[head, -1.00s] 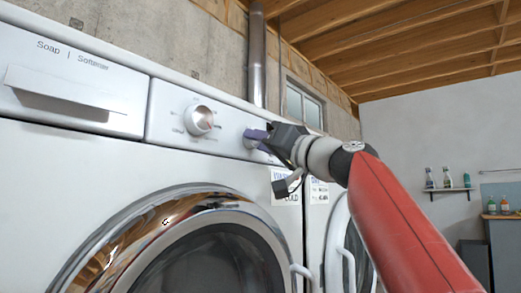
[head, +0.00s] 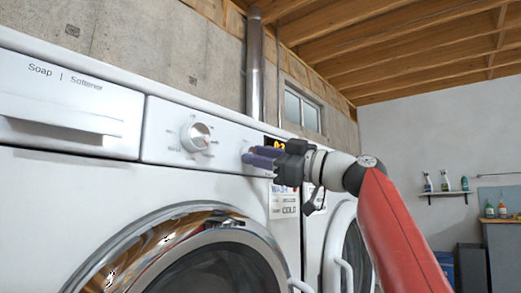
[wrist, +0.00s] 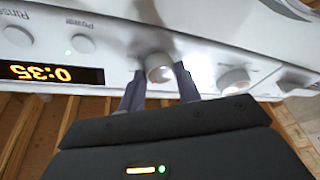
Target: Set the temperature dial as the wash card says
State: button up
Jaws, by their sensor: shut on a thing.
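The small white temperature dial (head: 245,157) sits on the washer's front panel, right of a larger dial. It also shows in the wrist view (wrist: 159,67), between my two purple fingers. My gripper (head: 264,155) is shut on this dial, with one finger on either side. In the head view the fingers hide most of the dial, and I cannot read its setting. The wash card (head: 284,201) hangs on the washer front below the gripper. It reads "WASH" at the top and "COLD" at the bottom; its middle lines are too small to read.
The larger dial (head: 196,136) is left of my gripper, with the soap drawer (head: 62,108) further left. A lit display (head: 276,142) is behind the gripper; it reads 0:35, upside down, in the wrist view. The Power button (wrist: 83,44) is close to the fingers. The round washer door (head: 190,255) is below.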

jog(key=shift+r+n+g+h+p, duration=0.15)
jog(key=shift+n+g+p, duration=0.35)
jog(key=shift+n+p, duration=0.7)
jog(key=shift+r+n+g+h+p, duration=0.15)
jog(key=shift+n+g+p, duration=0.4)
jog(key=shift+n, duration=1.25)
jog(key=shift+f, duration=0.15)
jog(key=o, duration=1)
jog(key=b+v, duration=0.1)
jog(key=v, duration=0.6)
jog(key=shift+d+b, duration=0.3)
jog(key=shift+d, duration=0.1)
